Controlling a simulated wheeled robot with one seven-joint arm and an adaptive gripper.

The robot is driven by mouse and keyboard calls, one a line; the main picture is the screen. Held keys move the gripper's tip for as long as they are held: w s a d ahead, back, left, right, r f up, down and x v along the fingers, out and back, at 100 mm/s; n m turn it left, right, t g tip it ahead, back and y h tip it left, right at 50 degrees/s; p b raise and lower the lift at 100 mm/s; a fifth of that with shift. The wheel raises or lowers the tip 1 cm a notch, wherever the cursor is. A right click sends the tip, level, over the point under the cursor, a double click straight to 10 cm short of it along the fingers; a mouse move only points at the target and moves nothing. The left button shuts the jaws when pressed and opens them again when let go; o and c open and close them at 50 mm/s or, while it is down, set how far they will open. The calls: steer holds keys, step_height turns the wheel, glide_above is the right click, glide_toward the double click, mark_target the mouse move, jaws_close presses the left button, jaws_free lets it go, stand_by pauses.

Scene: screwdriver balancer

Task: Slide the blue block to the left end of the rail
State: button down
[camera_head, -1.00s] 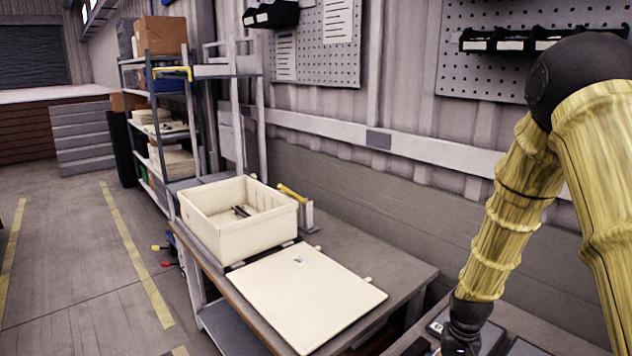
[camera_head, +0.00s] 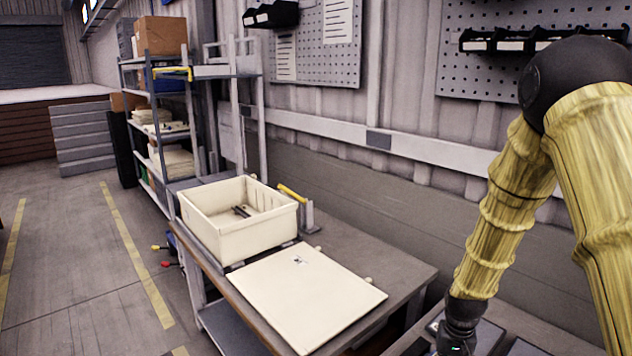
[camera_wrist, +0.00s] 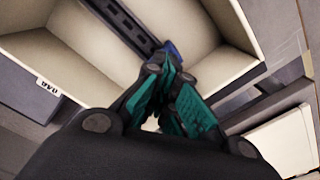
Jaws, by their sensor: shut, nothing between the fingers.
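In the wrist view, the fingers of my gripper (camera_wrist: 168,68) are shut with their tips together. A small blue patch, likely the blue block (camera_wrist: 173,47), shows right at the fingertips, mostly hidden behind them. I cannot tell whether they touch. A dark slotted rail (camera_wrist: 124,24) runs from the top edge down to the blue patch, between pale box-like walls. Its further course is hidden by the fingers.
A cream bin (camera_head: 232,246) holding dark items stands on a workbench (camera_head: 385,262). A flat cream panel (camera_head: 305,300) lies in front of it. Pale walls (camera_wrist: 225,45) rise around my fingers in the wrist view. A shelf rack (camera_head: 160,120) stands further back.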

steer(key=shift+w+a, duration=0.2)
stand_by(0.4)
steer(key=shift+w+r+p, duration=0.1)
steer(key=shift+r+p, duration=0.35)
steer(key=shift+p, duration=0.05)
step_height(320, 180, up, 7)
steer(key=p, duration=0.5)
stand_by(0.3)
